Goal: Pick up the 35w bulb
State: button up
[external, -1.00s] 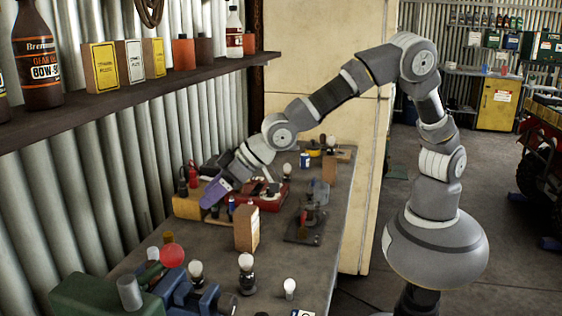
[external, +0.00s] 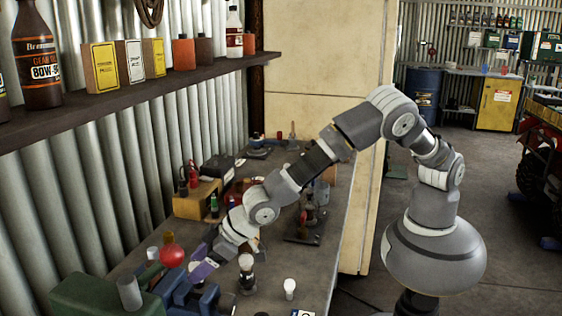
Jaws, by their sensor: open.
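Pale bulbs stand on the bench, and no wattage marking is readable, so I cannot tell which is the 35w bulb. One bulb (external: 246,263) sits on a dark base. A smaller white bulb (external: 290,286) stands to its right, near the bench's front edge. My gripper (external: 203,269), with purple fingers, is open and low at the near left of the bench, just left of the bulb on the dark base. It covers the spot where another bulb showed earlier. Whether it touches anything is unclear.
A blue vise (external: 182,290) and a green machine (external: 90,297) with a red knob (external: 172,256) crowd my gripper's left. My forearm hides part of the bench (external: 310,262). A dark clamp stand (external: 305,225) stands further back. A shelf (external: 150,88) overhangs the left side.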

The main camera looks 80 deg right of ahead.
jog(key=c, duration=1.1)
jog(key=shift+c, duration=0.2)
